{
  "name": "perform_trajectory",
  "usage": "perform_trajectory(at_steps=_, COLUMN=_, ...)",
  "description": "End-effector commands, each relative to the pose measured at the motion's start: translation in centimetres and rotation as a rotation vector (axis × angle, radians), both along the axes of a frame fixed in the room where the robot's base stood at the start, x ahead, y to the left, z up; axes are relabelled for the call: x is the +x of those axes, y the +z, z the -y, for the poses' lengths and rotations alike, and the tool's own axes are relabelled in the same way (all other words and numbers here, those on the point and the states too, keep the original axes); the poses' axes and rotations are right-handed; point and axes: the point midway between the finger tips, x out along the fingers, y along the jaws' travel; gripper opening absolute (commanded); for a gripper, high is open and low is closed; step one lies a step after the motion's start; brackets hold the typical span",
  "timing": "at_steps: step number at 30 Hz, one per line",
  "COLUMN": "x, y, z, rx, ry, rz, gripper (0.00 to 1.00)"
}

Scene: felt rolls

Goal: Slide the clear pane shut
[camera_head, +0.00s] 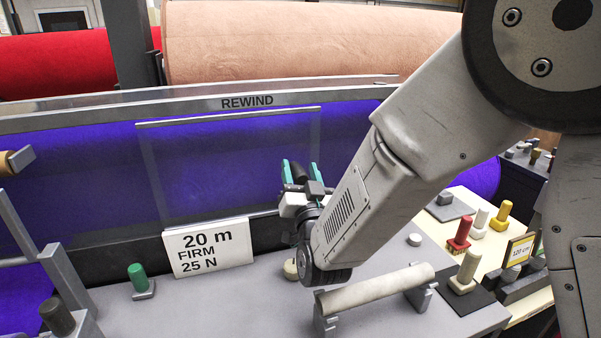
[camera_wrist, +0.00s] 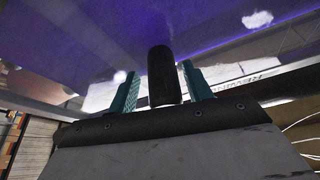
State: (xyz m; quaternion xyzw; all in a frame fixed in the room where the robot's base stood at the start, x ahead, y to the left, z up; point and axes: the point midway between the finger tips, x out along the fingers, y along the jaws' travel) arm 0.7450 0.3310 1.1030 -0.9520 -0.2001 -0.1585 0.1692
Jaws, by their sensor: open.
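The clear pane (camera_head: 225,170) stands upright in front of the purple felt roll, below the REWIND rail, with a pale strip along its top. In the head view my gripper (camera_head: 300,166) is at the pane's right edge, teal fingers pointing up. My arm hides part of the pane's right lower side.
The REWIND rail (camera_head: 180,109) runs above the pane. A "20 m FIRM 25 N" sign (camera_head: 208,248) stands before its lower edge. A green peg (camera_head: 138,278) is at left. A pale roll on a stand (camera_head: 375,289) lies below my forearm. Colored pegs stand at right.

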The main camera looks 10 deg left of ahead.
Motion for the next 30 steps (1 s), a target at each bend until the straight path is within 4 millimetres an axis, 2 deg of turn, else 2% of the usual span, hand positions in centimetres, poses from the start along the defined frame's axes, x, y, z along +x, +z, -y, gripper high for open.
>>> perform_trajectory(at_steps=5, x=-1.4, y=-0.7, z=0.4, rx=-0.002, ry=0.002, rz=-0.002, gripper=0.50)
perform_trajectory(at_steps=15, x=-6.0, y=-2.6, z=2.3, rx=-0.002, ry=0.000, rz=-0.003, gripper=0.50)
perform_trajectory(at_steps=20, x=-6.8, y=-2.9, z=2.6, rx=0.000, ry=0.000, rz=0.000, gripper=0.50)
perform_trajectory(at_steps=30, x=-6.8, y=-2.9, z=2.6, rx=0.000, ry=-0.001, rz=0.000, gripper=0.50)
